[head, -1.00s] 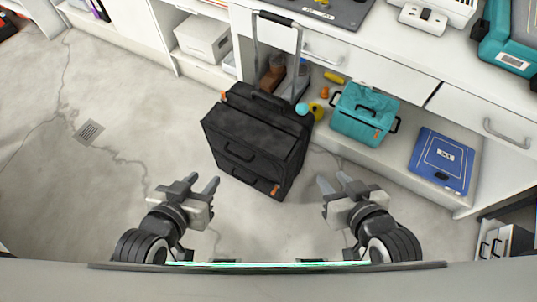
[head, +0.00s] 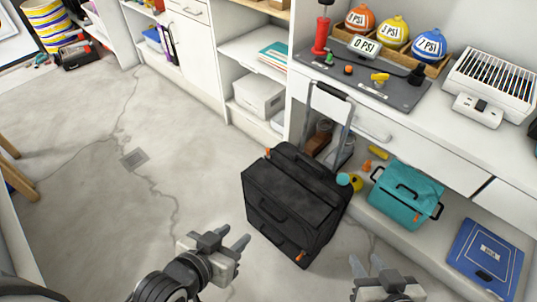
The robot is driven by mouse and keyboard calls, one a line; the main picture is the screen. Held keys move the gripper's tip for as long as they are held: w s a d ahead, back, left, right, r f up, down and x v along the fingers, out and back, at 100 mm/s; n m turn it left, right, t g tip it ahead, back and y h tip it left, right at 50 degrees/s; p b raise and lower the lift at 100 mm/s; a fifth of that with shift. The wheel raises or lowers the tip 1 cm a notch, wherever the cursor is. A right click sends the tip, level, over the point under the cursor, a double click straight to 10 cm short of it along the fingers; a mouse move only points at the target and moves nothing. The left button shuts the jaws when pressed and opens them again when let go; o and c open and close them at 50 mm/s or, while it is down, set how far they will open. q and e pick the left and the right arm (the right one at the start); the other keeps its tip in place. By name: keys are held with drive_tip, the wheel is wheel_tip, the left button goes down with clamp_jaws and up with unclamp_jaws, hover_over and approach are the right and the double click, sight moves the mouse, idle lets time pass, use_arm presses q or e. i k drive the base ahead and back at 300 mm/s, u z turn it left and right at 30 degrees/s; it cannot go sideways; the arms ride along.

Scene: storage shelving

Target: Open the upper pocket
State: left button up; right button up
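A black soft suitcase (head: 290,200) stands upright on the floor, with its handle (head: 330,93) pulled out. Its front has pockets with dark grab handles. One orange zip tag (head: 300,257) hangs at the lower right of the front, and another (head: 268,151) is at the upper left edge. I see no open pocket. My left gripper (head: 236,238) is open and empty, in front of and below the suitcase's lower left, apart from it. My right gripper (head: 366,265) is open and empty, to the right of the suitcase's lower right, partly cut off by the frame.
White shelving and a counter (head: 440,130) run behind the suitcase. A teal bag (head: 402,205) and a blue case (head: 485,257) sit on the low shelf to the right. Small coloured items lie beside the suitcase's right side. The floor (head: 80,215) to the left is clear.

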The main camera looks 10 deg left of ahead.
sight(296, 213)
drive_tip(key=z, duration=1.3)
drive_tip(key=k, duration=1.05)
drive_tip(key=u, duration=1.45)
drive_tip(key=i, duration=0.95)
